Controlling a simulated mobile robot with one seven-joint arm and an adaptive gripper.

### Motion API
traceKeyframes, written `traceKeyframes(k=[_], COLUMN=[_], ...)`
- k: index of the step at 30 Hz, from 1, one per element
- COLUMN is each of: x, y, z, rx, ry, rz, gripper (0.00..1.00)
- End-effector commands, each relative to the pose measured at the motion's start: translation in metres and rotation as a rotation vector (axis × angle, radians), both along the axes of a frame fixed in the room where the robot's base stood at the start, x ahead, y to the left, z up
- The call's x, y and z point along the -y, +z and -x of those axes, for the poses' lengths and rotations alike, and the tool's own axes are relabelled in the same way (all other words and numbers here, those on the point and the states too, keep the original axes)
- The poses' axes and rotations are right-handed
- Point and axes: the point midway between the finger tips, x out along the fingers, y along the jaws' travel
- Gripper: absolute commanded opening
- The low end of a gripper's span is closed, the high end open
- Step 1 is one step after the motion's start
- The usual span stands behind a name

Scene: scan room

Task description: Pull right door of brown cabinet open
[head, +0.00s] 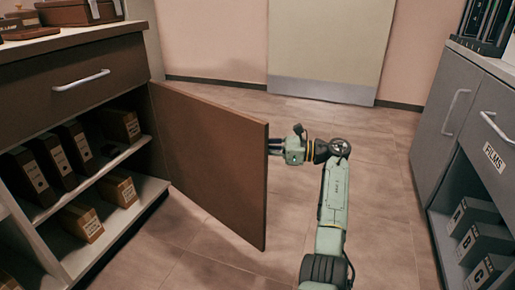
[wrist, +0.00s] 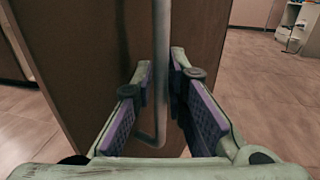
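The brown cabinet (head: 92,62) stands at the left in the head view. Its right door (head: 215,160) is swung wide open, standing well out from the front, with its inner face towards the head camera. My gripper (head: 275,146) is at the door's free edge, on the outer side, its tips partly hidden by the door. In the wrist view the door's upright metal bar handle (wrist: 160,50) runs between the two fingers of my gripper (wrist: 160,90). The fingertips close in on both sides of the bar, so the gripper looks shut on it.
The shelves (head: 140,190) hold several file boxes. A grey cabinet (head: 442,120) with an open lower bay stands at the right. A pale room door (head: 330,45) is in the back wall. The tiled floor (head: 385,215) between the cabinets is clear around my arm.

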Motion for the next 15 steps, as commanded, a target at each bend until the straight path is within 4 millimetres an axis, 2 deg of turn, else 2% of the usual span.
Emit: traceKeyframes(k=[10, 15], x=[0.001, 0.019], y=[0.000, 0.001], z=[0.000, 0.004], rx=[0.001, 0.001], ry=[0.000, -0.002], rz=[0.000, 0.001], gripper=[0.18, 0.18])
